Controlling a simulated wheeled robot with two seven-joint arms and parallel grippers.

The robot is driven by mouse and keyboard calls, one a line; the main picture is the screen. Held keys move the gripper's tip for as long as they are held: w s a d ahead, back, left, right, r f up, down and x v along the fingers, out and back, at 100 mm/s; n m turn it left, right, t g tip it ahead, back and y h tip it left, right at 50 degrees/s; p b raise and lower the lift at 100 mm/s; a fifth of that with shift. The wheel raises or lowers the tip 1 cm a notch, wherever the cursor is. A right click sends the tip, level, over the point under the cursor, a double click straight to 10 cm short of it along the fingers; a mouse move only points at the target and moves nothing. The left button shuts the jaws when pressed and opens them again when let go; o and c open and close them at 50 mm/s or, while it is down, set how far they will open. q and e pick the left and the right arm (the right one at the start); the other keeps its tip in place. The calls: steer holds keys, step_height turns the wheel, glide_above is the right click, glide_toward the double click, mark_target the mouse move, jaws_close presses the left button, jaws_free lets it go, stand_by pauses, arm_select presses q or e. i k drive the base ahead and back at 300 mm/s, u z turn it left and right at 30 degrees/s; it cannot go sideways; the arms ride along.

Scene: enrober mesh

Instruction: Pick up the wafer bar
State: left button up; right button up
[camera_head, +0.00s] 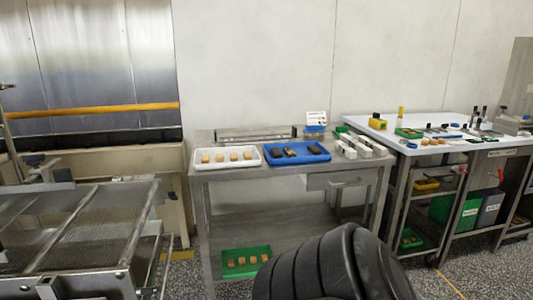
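Several small tan bars (234,156) lie in a row in a white tray (258,163) on the left of the steel table. They look like wafer bars, but I cannot tell which single one is meant. A blue tray (322,157) beside it on the right holds several dark brown bars (290,152). A green crate (246,273) on the lower shelf holds several more tan pieces (242,261). Neither of my grippers shows in the head view.
The steel table (292,175) has white blocks (360,145) at its right end. A cluttered white worktop (390,135) stands to the right, with bins below. A mesh-topped steel machine (65,240) stands at the left. A large black ribbed form covers the bottom centre.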

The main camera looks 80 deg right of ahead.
mark_target(288, 151)
steer(key=z, duration=2.85)
steer(key=i, duration=1.55)
steer(key=u, duration=0.75)
